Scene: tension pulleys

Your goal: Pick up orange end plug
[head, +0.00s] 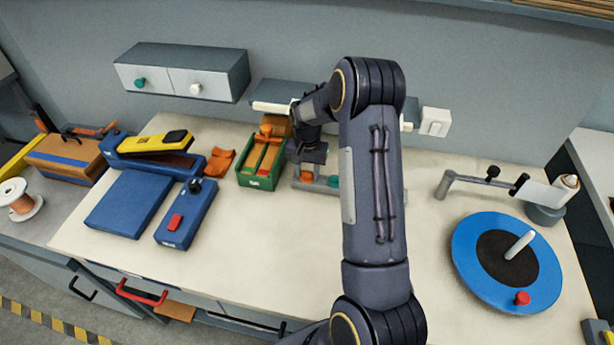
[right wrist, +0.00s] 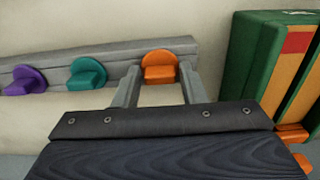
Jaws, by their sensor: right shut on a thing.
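The orange end plug (right wrist: 160,66) sits at a grey rail (right wrist: 60,66) in the right wrist view, with a rounded back and a blocky front. My right gripper (right wrist: 158,78) has one finger on each side of it and is shut on it. The plug still appears to be at the rail; I cannot tell whether it is lifted. A teal plug (right wrist: 87,73) and a purple plug (right wrist: 25,80) stand to its left on the rail. In the head view my right gripper (head: 307,163) is low over the table, and my arm hides much of the rail. My left gripper is not in view.
A green bin (head: 246,181) with orange parts stands close beside the gripper. A blue disc (head: 470,260) and a jointed arm fixture stand on the right. The table front is clear.

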